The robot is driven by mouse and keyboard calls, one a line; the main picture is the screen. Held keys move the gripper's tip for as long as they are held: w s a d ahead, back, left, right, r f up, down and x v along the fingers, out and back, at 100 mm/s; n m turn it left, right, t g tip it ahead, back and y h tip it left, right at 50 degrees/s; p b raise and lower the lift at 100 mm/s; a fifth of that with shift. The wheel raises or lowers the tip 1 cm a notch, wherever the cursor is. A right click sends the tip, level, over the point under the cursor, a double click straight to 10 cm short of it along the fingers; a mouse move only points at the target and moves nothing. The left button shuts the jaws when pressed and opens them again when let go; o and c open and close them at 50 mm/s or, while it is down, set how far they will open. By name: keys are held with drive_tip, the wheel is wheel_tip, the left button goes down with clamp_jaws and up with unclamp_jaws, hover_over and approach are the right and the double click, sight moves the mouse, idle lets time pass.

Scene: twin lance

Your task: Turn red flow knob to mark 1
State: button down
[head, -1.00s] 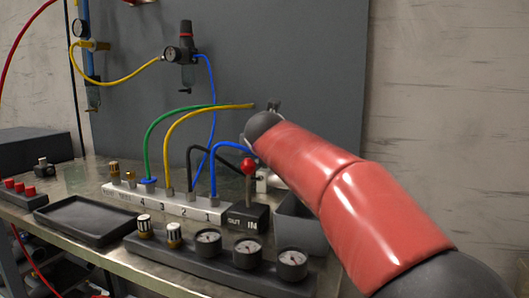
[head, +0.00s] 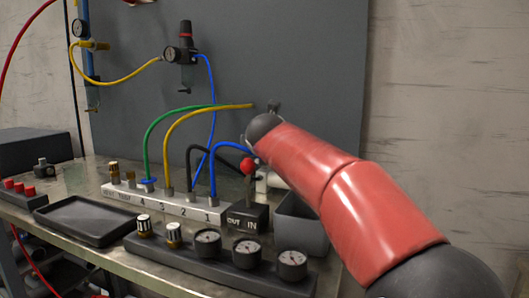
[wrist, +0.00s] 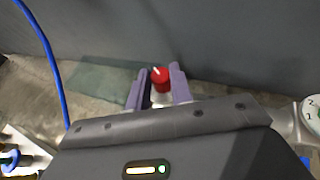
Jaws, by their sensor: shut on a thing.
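The red knob (wrist: 160,80) shows in the wrist view, with a short white line on its top tilted toward the upper left. My gripper (wrist: 160,88) has its two purple fingers on either side of the knob, shut on it. A white round face with the marks 2 and 1 (wrist: 311,108) is cut off at the right edge of the wrist view, apart from the fingers. In the head view my arm covers this area, and I cannot make out the held knob there.
A lever with a red ball (head: 247,166) stands on a black OUT/IN block (head: 248,217). Coloured hoses rise from a numbered white manifold (head: 165,203). A gauge block (head: 190,262), a black tray (head: 82,219) and a grey bin (head: 299,231) crowd the bench. A grey panel stands behind.

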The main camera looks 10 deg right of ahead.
drive_tip(key=shift+d+n+y, duration=0.2)
drive_tip(key=shift+n+y, duration=0.2)
drive_tip(key=shift+y, duration=0.1)
drive_tip(key=shift+d+f+n+y+b, duration=0.1)
drive_tip(key=shift+d+n+y+b, duration=0.05)
drive_tip(key=shift+n+y, duration=0.55)
drive_tip(key=shift+d+n+y+b, duration=0.15)
drive_tip(key=shift+n+y, duration=0.35)
drive_tip(key=shift+y, duration=0.3)
drive_tip(key=n+y, duration=0.3)
drive_tip(key=shift+g, duration=0.3)
drive_tip(key=shift+w+d+n+g+y+p, duration=0.15)
drive_tip(key=shift+n+g+y, duration=0.3)
drive_tip(key=shift+n+y, duration=0.5)
drive_tip(key=shift+n+g+y+p, duration=0.2)
drive_tip(key=shift+n+g+y, duration=0.25)
drive_tip(key=shift+n+y, duration=0.45)
drive_tip(key=c, duration=1.2)
unclamp_jaws()
drive_tip(key=shift+c, duration=0.2)
